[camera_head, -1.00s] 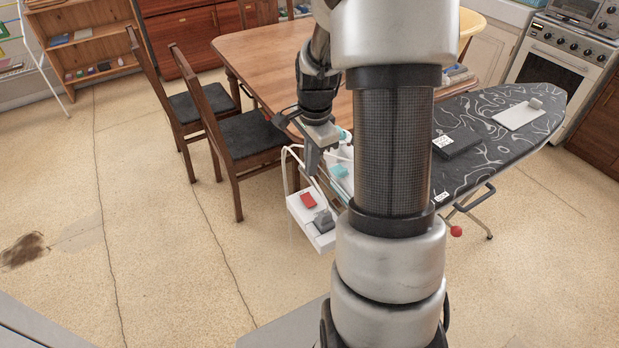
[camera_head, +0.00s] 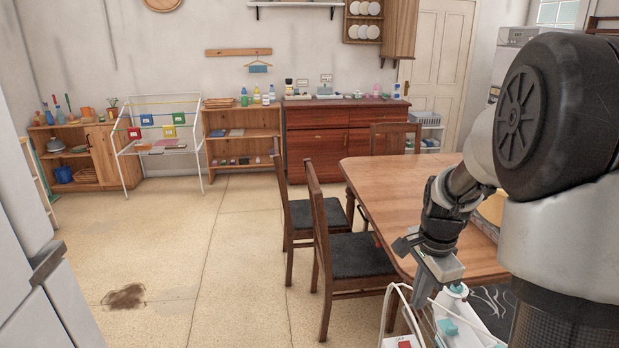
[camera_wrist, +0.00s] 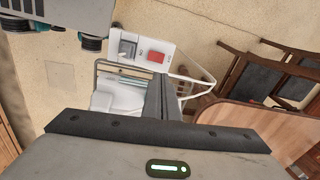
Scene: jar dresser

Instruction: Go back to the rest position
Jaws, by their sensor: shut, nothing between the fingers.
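My gripper (camera_head: 423,292) hangs at the near left corner of the wooden table (camera_head: 400,205), with its fingers pointing down and closed together with nothing between them. In the wrist view the closed fingers (camera_wrist: 164,95) reach over the floor side of a white unit. That white unit (camera_wrist: 122,67) has a red patch and a grey part on it. In the head view only its top shows at the bottom edge, below my gripper. My arm fills the right side of the head view and hides part of the table.
Two dark-seated chairs (camera_head: 355,255) stand left of the table. The patterned ironing board (camera_head: 497,300) is mostly hidden by my arm. A red-brown dresser (camera_head: 318,145) with jars stands at the back wall, beside an open wooden shelf (camera_head: 240,140).

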